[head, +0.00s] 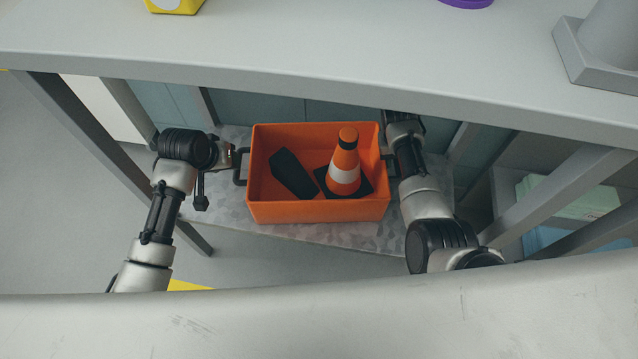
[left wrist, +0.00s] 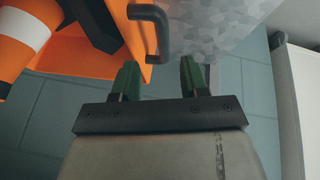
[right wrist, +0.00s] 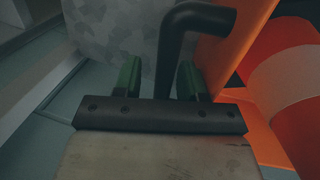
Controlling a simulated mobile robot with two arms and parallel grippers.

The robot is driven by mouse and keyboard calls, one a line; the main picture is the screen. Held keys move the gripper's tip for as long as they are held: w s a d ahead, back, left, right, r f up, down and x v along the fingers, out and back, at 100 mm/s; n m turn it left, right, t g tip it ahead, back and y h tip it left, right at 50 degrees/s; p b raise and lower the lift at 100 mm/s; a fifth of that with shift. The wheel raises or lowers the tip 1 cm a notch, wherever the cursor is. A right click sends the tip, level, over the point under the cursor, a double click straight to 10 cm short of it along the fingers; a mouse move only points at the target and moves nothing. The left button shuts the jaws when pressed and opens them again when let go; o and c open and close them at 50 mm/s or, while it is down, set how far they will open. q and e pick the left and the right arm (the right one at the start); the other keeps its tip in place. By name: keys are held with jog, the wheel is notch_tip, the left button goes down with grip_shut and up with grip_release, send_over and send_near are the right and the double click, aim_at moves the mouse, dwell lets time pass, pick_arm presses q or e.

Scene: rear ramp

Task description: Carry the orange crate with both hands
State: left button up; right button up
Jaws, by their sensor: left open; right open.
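The orange crate (head: 318,211) stands on a grey mottled shelf below a light tabletop. It holds an orange-and-white cone (head: 344,172) and a dark block (head: 292,174). My left gripper (left wrist: 160,78) is open beside the crate's black left handle (head: 239,167). In the left wrist view the handle (left wrist: 164,38) shows just ahead of the gap between the fingers. My right gripper (right wrist: 160,78) is open, with the other black handle (right wrist: 171,60) between its fingers in that view. In the head view my right arm partly hides that side. Contact with either handle cannot be told.
The tabletop (head: 300,65) overhangs the back of the shelf (head: 345,234). It carries a yellow container (head: 175,6), a purple item (head: 466,2) and a grey pedestal (head: 600,50). Slanted grey legs flank the space, and pale bins (head: 570,205) stand at the right.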

notch_tip(320, 180, up, 12)
jog(key=a, duration=0.2)
jog(key=shift+a+f, duration=0.15)
jog(key=shift+f, duration=0.1)
jog(key=shift+f, duration=0.1)
